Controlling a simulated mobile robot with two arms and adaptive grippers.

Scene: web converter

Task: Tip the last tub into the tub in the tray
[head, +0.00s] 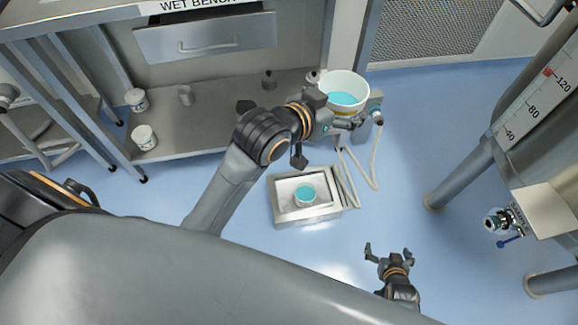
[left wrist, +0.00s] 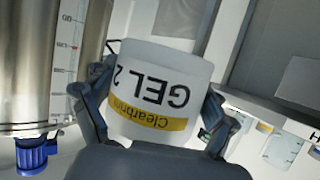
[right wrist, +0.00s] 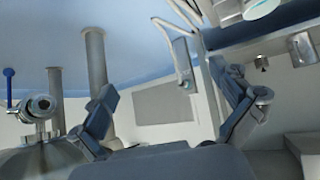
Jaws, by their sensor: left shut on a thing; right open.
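A white tub (head: 345,77) with blue-green contents is held by my left gripper (head: 334,118), above the floor and up and right of the tray. Its open top faces the head camera. The left wrist view shows this tub (left wrist: 165,75) between both fingers, labelled "GEL 2" with a yellow band. The metal tray (head: 281,212) sits lower down, with a smaller-looking white tub (head: 304,203) upright in it, also holding blue-green contents. The held tub is not over the tray. My right gripper (head: 388,255) is open and empty, right of and below the tray; it also shows open in the right wrist view (right wrist: 170,95).
Two white tubs (head: 138,104) (head: 145,142) and small items stand on the lower shelf of the wet bench (head: 205,120). A device with hoses (head: 372,104) is behind the held tub. A large scaled tank (head: 478,150) and valve (head: 497,221) stand right. Blue floor is clear between.

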